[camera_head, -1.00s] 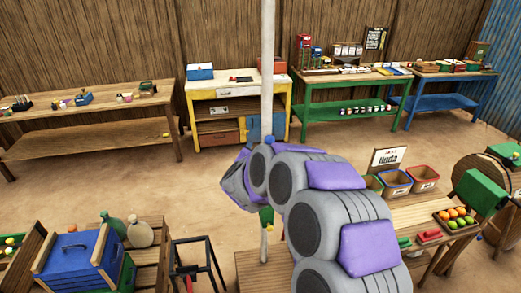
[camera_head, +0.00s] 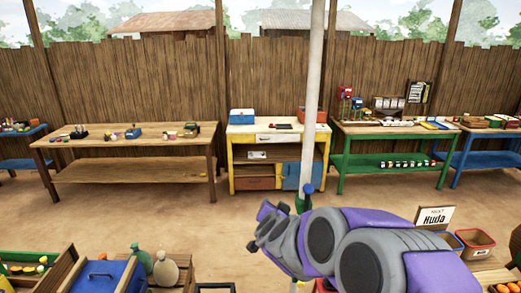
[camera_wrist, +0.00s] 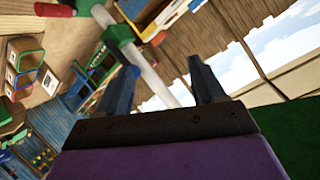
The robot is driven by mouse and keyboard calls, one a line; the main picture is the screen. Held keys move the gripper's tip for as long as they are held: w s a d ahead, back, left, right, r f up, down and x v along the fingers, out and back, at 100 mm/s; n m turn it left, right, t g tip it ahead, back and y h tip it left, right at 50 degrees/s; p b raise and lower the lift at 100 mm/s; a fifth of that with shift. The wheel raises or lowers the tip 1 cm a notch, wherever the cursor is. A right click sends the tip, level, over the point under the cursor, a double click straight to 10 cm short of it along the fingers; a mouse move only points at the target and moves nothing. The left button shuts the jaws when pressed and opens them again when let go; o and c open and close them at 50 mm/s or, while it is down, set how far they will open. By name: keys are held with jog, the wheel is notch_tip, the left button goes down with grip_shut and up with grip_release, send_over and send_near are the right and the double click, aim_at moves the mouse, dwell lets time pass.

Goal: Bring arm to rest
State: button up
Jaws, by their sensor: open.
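My arm, grey and purple, reaches in from the lower right of the head view, folded links in front of the stall floor. My gripper (camera_wrist: 158,88) shows in the wrist view with two dark fingers standing apart. Nothing is between the fingers that I can make out as held. The wrist view is tilted, with sky and wooden fence behind the fingers. In the head view the gripper's fingers cannot be made out.
A pale pole (camera_head: 313,95) stands just behind my arm. A wooden table (camera_head: 130,170), a yellow workbench (camera_head: 240,150) and a green table (camera_head: 390,155) line the fence. A Huda sign (camera_head: 434,217) and bins (camera_head: 475,246) are at right. Bare floor lies between.

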jog(key=s+a+f+n+g+y+b, duration=0.3)
jog(key=s+f, duration=0.1)
jog(key=s, duration=0.5)
jog(key=s+a+f+n+g+y+b, duration=0.2)
jog(key=s+a+f+n+g, duration=0.1)
jog(key=s, duration=0.6)
jog(key=s+d+f+g+h+b, duration=0.1)
jog(key=s+d+f+g+b, duration=0.1)
jog(key=s, duration=0.8)
jog(key=s+d+f+n+g+h+b, duration=0.1)
jog(key=s+d+f+g, duration=0.3)
jog(key=s, duration=0.6)
jog(key=s+d+f+g+h+b, duration=0.1)
jog(key=s+d+f+g+b, duration=0.2)
jog(key=s+d, duration=0.3)
jog(key=s, duration=0.4)
jog(key=shift+d+f+h, duration=0.3)
jog(key=shift+d+h, duration=0.05)
jog(key=shift+h, duration=0.05)
jog(key=shift+c, duration=0.4)
